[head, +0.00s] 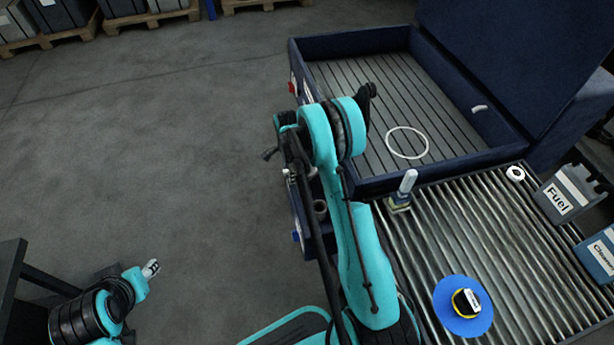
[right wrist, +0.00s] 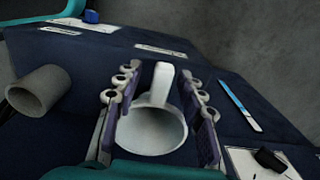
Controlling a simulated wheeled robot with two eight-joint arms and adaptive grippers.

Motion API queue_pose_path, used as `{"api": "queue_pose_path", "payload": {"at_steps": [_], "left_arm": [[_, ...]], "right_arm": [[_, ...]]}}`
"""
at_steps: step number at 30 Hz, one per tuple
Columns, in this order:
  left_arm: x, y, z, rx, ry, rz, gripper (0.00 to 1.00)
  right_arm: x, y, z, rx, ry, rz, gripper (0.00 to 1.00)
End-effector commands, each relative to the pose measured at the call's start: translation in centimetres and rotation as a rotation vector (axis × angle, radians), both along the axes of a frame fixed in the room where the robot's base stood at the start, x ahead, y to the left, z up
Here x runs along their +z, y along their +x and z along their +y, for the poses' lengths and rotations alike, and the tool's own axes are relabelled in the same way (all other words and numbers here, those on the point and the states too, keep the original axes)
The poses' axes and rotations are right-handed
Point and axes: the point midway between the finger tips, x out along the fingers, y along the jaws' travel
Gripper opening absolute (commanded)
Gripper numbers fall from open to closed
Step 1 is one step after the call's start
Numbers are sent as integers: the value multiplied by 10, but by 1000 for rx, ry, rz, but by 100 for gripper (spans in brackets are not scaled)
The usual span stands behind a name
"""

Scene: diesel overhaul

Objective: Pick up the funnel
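A pale grey-white funnel (right wrist: 152,130) shows in the right wrist view, its wide round mouth facing the camera and its narrow spout pointing away. My right gripper (right wrist: 160,88) has one finger on each side of it, with a visible gap beside the spout, so it looks open around the funnel. In the head view my right gripper (head: 291,174) is beyond my right arm, over the dark blue cart, and the funnel cannot be made out there. My left gripper (head: 151,268) is low at the left, far from the cart; its finger opening is too small to judge.
A blue-handled tool (right wrist: 240,105) lies to the right. A blue crate (head: 350,44) holds a white ring (head: 407,157).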

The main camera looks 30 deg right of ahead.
Motion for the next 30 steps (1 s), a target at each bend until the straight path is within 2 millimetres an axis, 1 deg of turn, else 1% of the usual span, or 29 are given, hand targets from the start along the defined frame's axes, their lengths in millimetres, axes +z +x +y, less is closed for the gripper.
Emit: {"api": "queue_pose_path", "payload": {"at_steps": [1,6,8,9,10,11,26,29,30], "left_arm": [[-1,0,0,0,0,0,40],[0,0,0,0,0,0,40],[0,0,0,0,0,0,40],[0,0,0,0,0,0,40],[0,0,0,0,0,0,40],[0,0,0,0,0,0,40],[0,0,0,0,0,0,40],[3,0,0,0,0,0,40],[5,0,0,0,0,0,40]], "right_arm": [[-2,0,0,0,0,0,40],[-1,0,0,0,0,0,40],[-1,0,0,0,0,0,24],[-1,0,0,0,0,0,13],[-1,0,0,0,0,0,5],[-1,0,0,0,0,0,0],[0,0,0,0,0,0,0],[5,0,0,0,0,0,0],[10,0,0,0,0,0,0]]}}
